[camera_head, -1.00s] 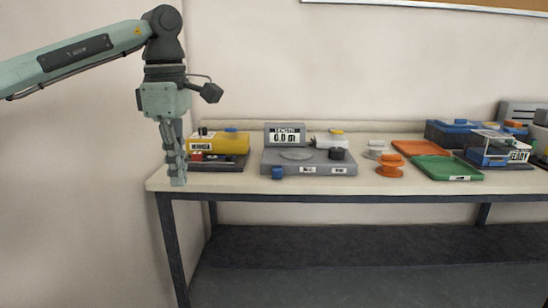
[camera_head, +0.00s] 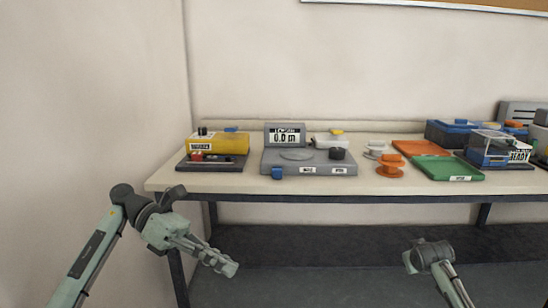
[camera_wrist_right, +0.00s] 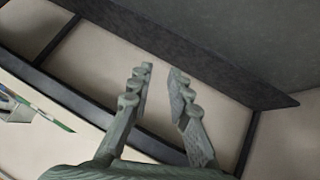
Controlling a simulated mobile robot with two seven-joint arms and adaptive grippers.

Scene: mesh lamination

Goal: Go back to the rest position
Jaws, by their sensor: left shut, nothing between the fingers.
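My left gripper (camera_head: 226,266) is in the lower left of the head view, below the table's front edge. Its fingers are together, point down and right, and hold nothing. My right arm (camera_head: 438,268) comes up from the bottom right of the head view; its fingers do not show there. In the right wrist view my right gripper (camera_wrist_right: 160,72) has its two fingers apart with nothing between them, in front of the table's dark frame.
The table (camera_head: 235,192) carries a yellow device (camera_head: 218,143), a grey machine reading 0.0 m (camera_head: 322,168), orange spool (camera_head: 390,170), green tray (camera_head: 447,173), orange tray (camera_head: 418,147) and a READY device (camera_head: 490,147). Space before the table is free; a dark lower shelf (camera_head: 340,245) sits under it.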

